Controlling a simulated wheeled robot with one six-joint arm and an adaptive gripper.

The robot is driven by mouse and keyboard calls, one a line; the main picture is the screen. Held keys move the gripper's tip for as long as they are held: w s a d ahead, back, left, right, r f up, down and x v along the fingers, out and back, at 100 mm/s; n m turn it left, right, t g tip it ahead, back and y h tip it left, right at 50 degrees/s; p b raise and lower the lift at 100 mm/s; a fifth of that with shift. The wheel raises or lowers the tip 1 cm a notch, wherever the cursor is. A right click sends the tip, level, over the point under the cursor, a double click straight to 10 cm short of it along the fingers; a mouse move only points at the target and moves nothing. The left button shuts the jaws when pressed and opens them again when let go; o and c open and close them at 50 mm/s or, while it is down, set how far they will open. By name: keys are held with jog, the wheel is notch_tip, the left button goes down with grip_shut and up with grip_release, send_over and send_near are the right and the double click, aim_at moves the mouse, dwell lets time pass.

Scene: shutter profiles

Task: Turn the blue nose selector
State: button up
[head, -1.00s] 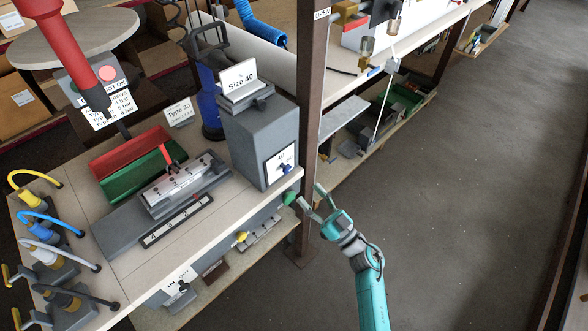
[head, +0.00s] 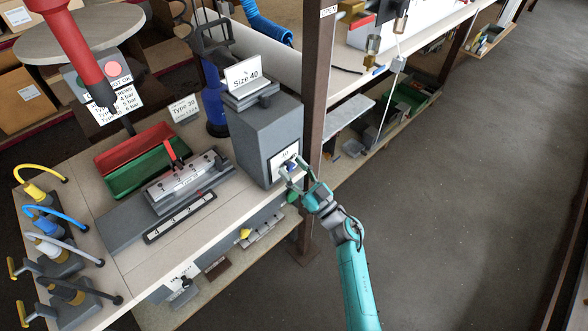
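The blue nose selector (head: 290,167) is a small blue knob on the white panel on the front of the grey box with the "Size 40" sign. It is partly hidden by my gripper. My gripper (head: 293,166) is in front of this panel, its two fingers apart, with the blue knob showing between them. The view is too small to tell whether the fingers touch the knob. The grey box (head: 256,137) stands at the right end of the bench.
A green knob (head: 293,198) sits just below my gripper at the bench edge. A yellow knob (head: 245,234) is further left. The floor (head: 460,190) on the right is clear.

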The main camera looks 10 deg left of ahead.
grip_shut()
jog(key=shift+n, duration=0.4)
jog(key=n+g, duration=0.1)
jog(key=n, duration=0.1)
jog(key=n+g+y, duration=0.1)
jog(key=n, duration=0.2)
jog(key=shift+d+g+y, duration=0.1)
jog(key=shift+g+y, duration=0.2)
jog(key=n+g, duration=0.1)
jog(key=n, duration=0.2)
jog(key=n+g, duration=0.2)
jog(key=n, duration=0.1)
jog(key=n+g, duration=0.2)
jog(key=n, duration=0.3)
jog(key=shift+n, duration=0.4)
jog(key=n+h, duration=0.1)
jog(key=n, duration=0.1)
jog(key=n+g, duration=0.1)
jog(key=n, duration=0.1)
jog(key=shift+n+g+h, duration=0.3)
jog(key=shift+n+h, duration=0.1)
